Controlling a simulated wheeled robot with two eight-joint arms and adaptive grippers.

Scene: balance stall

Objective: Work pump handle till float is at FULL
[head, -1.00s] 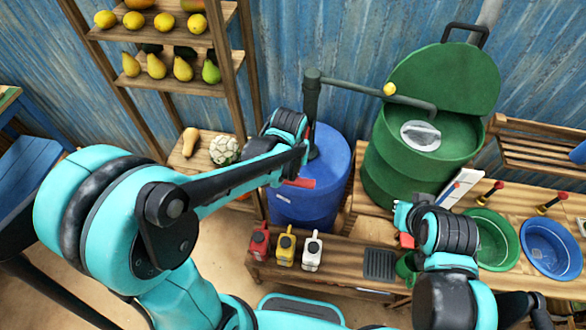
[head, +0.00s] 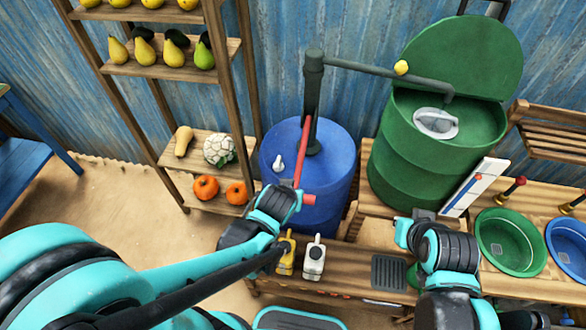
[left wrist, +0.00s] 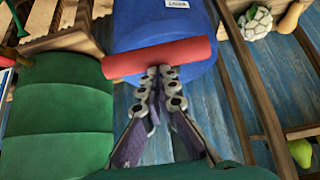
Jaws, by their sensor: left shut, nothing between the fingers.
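The dark green pump (head: 313,100) stands on a blue barrel (head: 335,180), its spout pipe reaching over an open green barrel (head: 400,160). Its red handle (head: 303,150) slants down to a red crossbar grip (head: 308,199), which also shows in the left wrist view (left wrist: 165,57). My left gripper (head: 288,196) is shut and empty beside the grip; in the left wrist view its fingertips (left wrist: 160,72) are at the grip's edge, contact unclear. A pale float (head: 436,123) lies inside the green barrel; no FULL mark is readable. My right gripper (head: 412,228) is over the bench, its jaws unclear.
A yellow jug (head: 285,258) and a white jug (head: 313,258) stand on the low bench below the grip. A white gauge-like board (head: 468,190) leans beside a green basin (head: 510,240). A produce shelf (head: 180,170) stands left of the barrel.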

